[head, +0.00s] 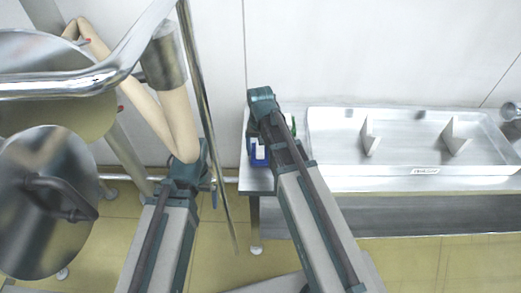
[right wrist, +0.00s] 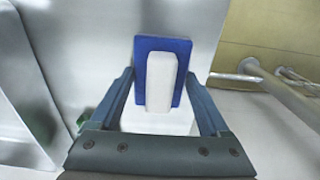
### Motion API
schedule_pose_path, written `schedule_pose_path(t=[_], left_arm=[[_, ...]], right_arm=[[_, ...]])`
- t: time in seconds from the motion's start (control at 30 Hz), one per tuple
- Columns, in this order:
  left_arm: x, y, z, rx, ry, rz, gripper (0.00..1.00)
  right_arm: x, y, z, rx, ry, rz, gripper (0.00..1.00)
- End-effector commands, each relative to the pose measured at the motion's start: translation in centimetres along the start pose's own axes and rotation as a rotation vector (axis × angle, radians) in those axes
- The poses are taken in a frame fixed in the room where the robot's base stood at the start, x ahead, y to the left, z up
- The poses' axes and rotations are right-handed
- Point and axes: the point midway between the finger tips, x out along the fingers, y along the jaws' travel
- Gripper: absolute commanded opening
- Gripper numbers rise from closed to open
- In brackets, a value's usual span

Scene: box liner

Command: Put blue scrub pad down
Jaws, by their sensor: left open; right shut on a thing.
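The blue scrub pad (right wrist: 184,88) is a flat blue rectangle with a white block-like grip (right wrist: 160,82) on it. In the right wrist view it sits between the fingers of my right gripper (right wrist: 160,95), which is shut on it. In the head view a part of the blue pad (head: 259,155) shows beside my right arm, at the left end of the metal counter. The arm hides the rest, and I cannot tell if the pad touches the counter. My left gripper (head: 190,172) is open, left of the counter; its fingertips are hard to make out.
The metal counter (head: 390,184) holds a shallow basin (head: 420,160) with two upright wedge-shaped pieces. A green item (right wrist: 42,124) lies left of the pad. Shiny round metal parts (head: 45,200), a metal pole (head: 205,110) and beige bent pieces (head: 178,125) crowd the left arm.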

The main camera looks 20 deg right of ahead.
Motion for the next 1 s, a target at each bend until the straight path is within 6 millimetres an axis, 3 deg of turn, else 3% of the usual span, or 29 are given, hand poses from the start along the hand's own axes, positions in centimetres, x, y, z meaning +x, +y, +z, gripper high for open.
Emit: schedule_pose_path(t=[0.03, 0.07, 0.17, 0.63, 1.0], left_arm=[[0.3, 0.0, 0.0, 0.000, 0.000, 0.000, 1.00], [0.3, 0.0, 0.0, 0.000, 0.000, 0.000, 1.00], [0.2, 0.0, 0.0, 0.000, 0.000, 0.000, 1.00], [-0.7, -0.1, 0.0, 0.000, 0.000, 0.000, 1.00], [-5.2, -0.5, 0.3, -0.001, 0.000, 0.000, 1.00]], right_arm=[[0.3, 0.0, 0.0, 0.000, 0.000, 0.000, 0.17], [0.3, 0.0, 0.0, 0.000, 0.000, 0.000, 0.82], [0.2, 0.0, 0.0, 0.000, 0.000, 0.000, 1.00], [-0.7, 0.0, 0.0, 0.000, 0.000, 0.000, 1.00], [-5.3, 0.0, 0.0, 0.000, 0.000, 0.000, 1.00]])
